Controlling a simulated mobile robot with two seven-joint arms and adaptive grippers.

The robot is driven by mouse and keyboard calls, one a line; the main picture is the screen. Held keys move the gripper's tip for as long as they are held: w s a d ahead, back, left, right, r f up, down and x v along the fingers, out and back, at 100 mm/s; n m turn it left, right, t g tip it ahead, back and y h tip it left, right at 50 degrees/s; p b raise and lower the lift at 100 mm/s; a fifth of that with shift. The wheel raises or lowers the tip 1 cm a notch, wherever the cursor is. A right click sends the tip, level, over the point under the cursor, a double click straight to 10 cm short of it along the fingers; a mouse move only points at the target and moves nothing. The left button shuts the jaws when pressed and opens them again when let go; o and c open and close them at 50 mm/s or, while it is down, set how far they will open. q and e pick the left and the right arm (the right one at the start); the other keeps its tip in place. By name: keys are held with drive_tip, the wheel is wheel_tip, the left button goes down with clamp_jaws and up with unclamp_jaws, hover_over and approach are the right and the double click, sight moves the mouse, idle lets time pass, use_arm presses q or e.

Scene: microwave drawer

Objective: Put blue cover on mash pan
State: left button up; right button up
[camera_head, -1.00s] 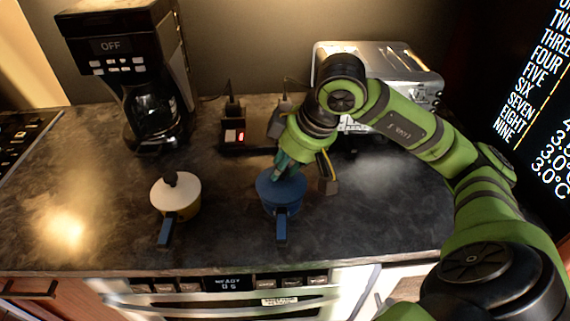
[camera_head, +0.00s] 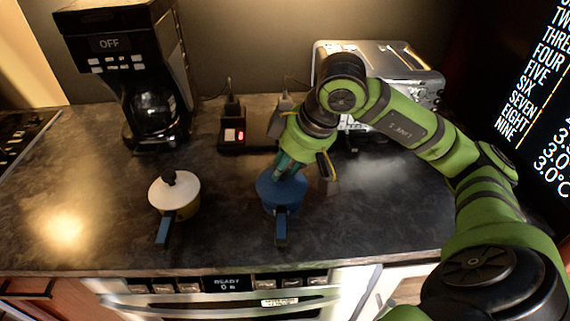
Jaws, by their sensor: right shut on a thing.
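A blue pan with a dark blue handle stands on the dark counter, and the blue cover (camera_head: 281,191) sits on top of it or right at its rim. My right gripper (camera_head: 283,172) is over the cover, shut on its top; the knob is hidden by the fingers. I cannot tell which pan is the mash pan. My left gripper is not in view.
A black coffee maker (camera_head: 140,75) stands at the back left and a silver toaster (camera_head: 400,75) at the back right, behind my right arm. A small socket block (camera_head: 234,135) lies between them. The counter between the two pans is clear.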

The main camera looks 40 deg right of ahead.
drive_tip(key=shift+f, duration=0.1)
idle(0.8)
drive_tip(key=o, duration=1)
drive_tip(key=o, duration=0.5)
drive_tip(key=shift+r+p, duration=2.2)
drive_tip(key=shift+r, duration=1.35)
